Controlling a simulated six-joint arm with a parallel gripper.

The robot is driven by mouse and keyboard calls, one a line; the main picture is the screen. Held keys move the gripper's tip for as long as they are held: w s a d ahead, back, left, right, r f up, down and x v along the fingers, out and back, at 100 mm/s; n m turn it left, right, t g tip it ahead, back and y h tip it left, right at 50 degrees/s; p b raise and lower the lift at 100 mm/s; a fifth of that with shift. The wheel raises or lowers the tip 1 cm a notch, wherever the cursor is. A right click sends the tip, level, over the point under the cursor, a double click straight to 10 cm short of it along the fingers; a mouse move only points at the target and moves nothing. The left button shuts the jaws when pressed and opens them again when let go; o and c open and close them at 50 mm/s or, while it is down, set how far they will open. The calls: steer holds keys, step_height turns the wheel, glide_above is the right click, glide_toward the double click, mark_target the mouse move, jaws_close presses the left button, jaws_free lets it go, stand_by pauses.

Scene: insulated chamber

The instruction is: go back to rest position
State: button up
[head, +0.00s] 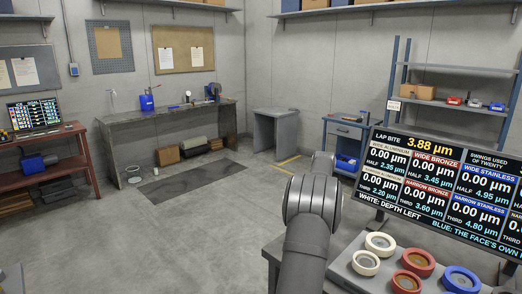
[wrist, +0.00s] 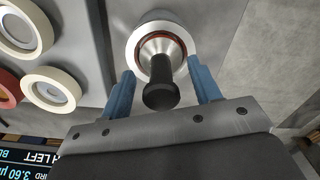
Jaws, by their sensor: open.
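My gripper (wrist: 160,68) shows in the wrist view with its two blue fingers apart. A black knob (wrist: 159,96) on a silver cone-shaped piece (wrist: 158,47) stands between the fingers, with visible gaps on both sides. The silver piece sits inside a white ring (wrist: 133,42) with a reddish inner edge, on a grey surface. In the head view my arm rises from the bottom middle, and my gripper is not visible there.
Cream rings (head: 366,262), red rings (head: 417,262) and a blue ring (head: 460,279) lie on a grey bench top at lower right. A display board (head: 440,180) stands behind them. A workbench (head: 170,125), side table (head: 275,130) and shelf rack (head: 450,85) line the walls. The middle floor is mostly clear.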

steer(key=shift+f, duration=0.8)
steer(key=shift+r, duration=1.1)
steer(key=shift+f, duration=0.1)
step_height(320, 180, up, 15)
